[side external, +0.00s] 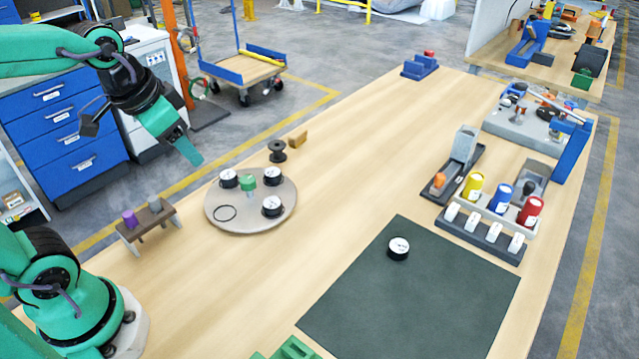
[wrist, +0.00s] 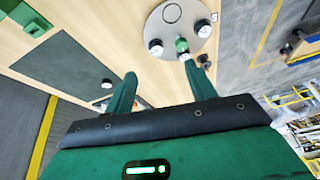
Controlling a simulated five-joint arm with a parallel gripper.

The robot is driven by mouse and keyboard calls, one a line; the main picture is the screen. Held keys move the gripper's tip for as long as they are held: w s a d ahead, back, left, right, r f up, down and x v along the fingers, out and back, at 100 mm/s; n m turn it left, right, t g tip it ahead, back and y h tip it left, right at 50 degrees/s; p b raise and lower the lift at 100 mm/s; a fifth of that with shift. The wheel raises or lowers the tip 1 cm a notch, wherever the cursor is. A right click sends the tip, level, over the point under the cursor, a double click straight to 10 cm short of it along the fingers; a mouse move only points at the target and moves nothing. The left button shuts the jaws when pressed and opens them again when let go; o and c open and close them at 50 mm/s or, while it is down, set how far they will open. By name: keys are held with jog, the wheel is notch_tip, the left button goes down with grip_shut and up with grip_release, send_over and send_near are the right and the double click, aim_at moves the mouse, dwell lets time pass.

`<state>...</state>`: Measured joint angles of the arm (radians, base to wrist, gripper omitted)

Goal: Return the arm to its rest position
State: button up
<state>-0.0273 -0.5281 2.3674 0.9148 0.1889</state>
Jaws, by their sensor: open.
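My gripper (side external: 145,142) is raised above the left edge of the table in the side view, up and left of the round plate. In the wrist view its two green fingers (wrist: 163,88) stand apart with nothing between them. The round grey plate (side external: 228,215) holds several white-topped black coils around a green centre post (side external: 247,183); a thin black ring (side external: 225,213) lies on it too. The plate also shows in the wrist view (wrist: 184,32). Another white-topped coil (side external: 398,248) sits on the dark green mat (side external: 400,300), clear of my gripper.
A small rack (side external: 147,222) with a purple piece stands left of the plate. A black spool (side external: 277,151) and a wooden block (side external: 298,139) lie behind it. Coloured canisters (side external: 500,197) stand at the right. The table's middle is clear. A blue drawer cabinet (side external: 62,115) stands behind my arm.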

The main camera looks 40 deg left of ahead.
jog(key=shift+n+t, duration=0.6)
jog(key=shift+n, duration=0.3)
jog(key=shift+s+d, duration=0.2)
jog(key=shift+s, duration=0.85)
jog(key=shift+s+d, duration=0.15)
jog(key=shift+s, duration=0.85)
